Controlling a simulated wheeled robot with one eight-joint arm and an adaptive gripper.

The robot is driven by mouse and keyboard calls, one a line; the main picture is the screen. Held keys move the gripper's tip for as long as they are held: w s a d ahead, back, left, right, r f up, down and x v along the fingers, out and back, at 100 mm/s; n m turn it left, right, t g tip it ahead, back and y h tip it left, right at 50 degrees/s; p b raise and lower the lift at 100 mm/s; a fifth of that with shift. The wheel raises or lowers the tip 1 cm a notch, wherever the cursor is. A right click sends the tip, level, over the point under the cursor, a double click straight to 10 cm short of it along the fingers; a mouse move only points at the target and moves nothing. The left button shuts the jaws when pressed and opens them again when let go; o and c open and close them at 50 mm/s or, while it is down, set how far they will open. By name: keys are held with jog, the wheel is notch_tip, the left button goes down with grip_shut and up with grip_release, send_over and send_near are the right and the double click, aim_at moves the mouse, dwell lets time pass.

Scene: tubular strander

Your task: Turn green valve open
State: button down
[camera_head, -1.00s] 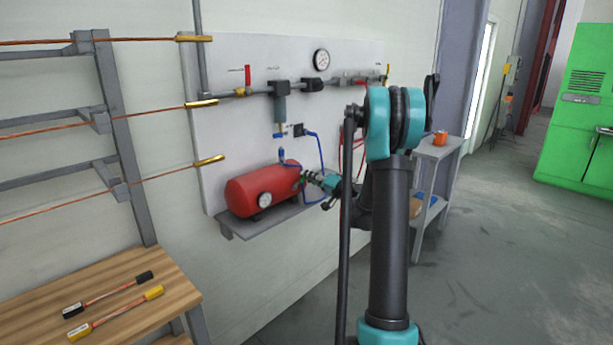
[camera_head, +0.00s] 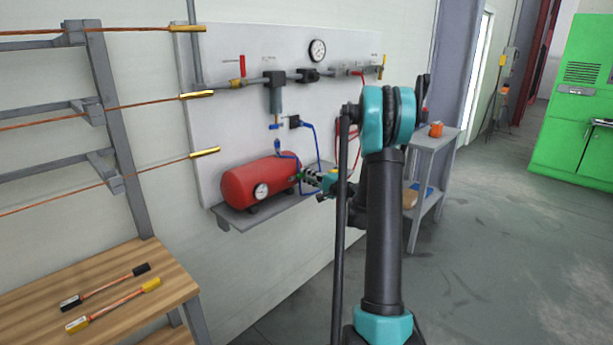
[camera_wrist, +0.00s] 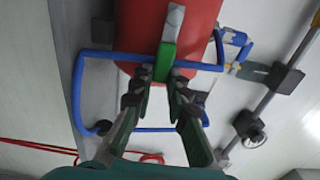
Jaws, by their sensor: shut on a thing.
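The green valve (camera_wrist: 165,62) shows in the wrist view as a green lever with a pale grey end, in front of the red tank's end. My gripper (camera_wrist: 160,80) has its two fingers on either side of the lever's near part and is shut on it. In the head view, my gripper (camera_head: 306,178) is at the right end of the red tank (camera_head: 258,182). There the valve is too small and too covered by the fingers to show its angle clearly.
Blue hose (camera_wrist: 100,58) loops close around my fingers in the wrist view. The tank stands on a grey wall shelf (camera_head: 265,212). A pipe with a red-handled valve (camera_head: 242,68) runs above. A wooden table (camera_head: 110,285) is at lower left. Open floor lies to the right.

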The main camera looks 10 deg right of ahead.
dwell(0.3)
jog(key=c, duration=1.5)
grip_release()
jog(key=shift+o, duration=0.2)
jog(key=v, duration=1.2)
